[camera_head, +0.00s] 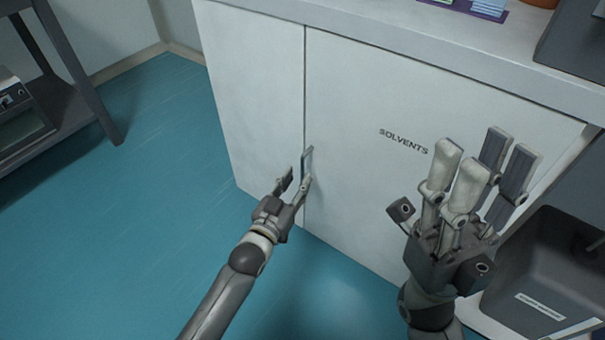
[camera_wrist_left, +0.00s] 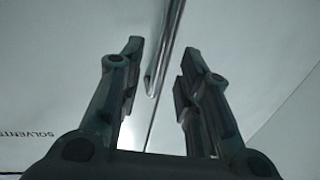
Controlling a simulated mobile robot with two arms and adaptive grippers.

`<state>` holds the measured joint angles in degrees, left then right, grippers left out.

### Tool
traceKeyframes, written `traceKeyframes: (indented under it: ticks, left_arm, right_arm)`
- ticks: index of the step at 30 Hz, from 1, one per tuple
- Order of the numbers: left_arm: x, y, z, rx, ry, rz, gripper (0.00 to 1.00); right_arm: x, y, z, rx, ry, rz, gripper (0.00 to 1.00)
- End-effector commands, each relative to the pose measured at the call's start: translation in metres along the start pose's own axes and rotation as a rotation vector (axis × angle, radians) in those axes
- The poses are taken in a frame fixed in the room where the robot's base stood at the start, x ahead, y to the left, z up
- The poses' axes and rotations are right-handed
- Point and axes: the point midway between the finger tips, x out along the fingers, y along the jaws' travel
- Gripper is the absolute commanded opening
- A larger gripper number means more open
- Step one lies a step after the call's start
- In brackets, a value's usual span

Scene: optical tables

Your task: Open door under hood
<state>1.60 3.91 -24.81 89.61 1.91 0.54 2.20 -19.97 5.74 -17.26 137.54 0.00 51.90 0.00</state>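The white cabinet door (camera_head: 360,80) under the counter bears the word SOLVENTS and is closed, flush with the panel to its left. Its metal handle (camera_head: 307,163) is upright near the door's left edge. My left gripper (camera_head: 294,181) is at the handle with its fingers apart. In the left wrist view the handle (camera_wrist_left: 165,50) runs between the open fingers of this gripper (camera_wrist_left: 157,85), with gaps on both sides. My right gripper (camera_head: 480,165) is raised in front of the door's right part, fingers spread and holding nothing visible.
A dark box (camera_head: 550,270) with a label stands at the lower right. A dark shelf rack (camera_head: 50,110) holds a device at the left. The white countertop (camera_head: 400,30) is above the door. The teal floor (camera_head: 150,200) is clear left of the cabinet.

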Motion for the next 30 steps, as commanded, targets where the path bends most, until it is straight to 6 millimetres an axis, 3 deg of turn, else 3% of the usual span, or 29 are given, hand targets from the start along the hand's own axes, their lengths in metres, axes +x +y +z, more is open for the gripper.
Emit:
traceKeyframes:
  ticks: [3,9,19,27,30]
  left_arm:
    - [0.022,0.000,0.001,0.000,0.004,0.000,0.32]
    - [0.040,0.000,0.001,-0.001,0.002,0.000,0.32]
    - [0.043,0.000,0.000,0.000,0.000,0.000,0.32]
    - [0.043,0.000,0.000,0.000,0.001,0.000,0.00]
    - [0.043,0.000,0.000,0.000,0.001,0.000,0.00]
  right_arm:
    - [-0.012,0.000,0.003,-0.001,-0.005,0.000,0.40]
    - [-0.018,0.000,0.005,-0.001,-0.006,0.000,0.40]
    - [-0.018,0.000,0.005,-0.001,-0.007,0.000,0.40]
    - [-0.018,0.000,0.005,-0.001,-0.008,0.000,0.40]
    - [-0.018,0.000,0.005,-0.001,-0.008,0.000,0.40]
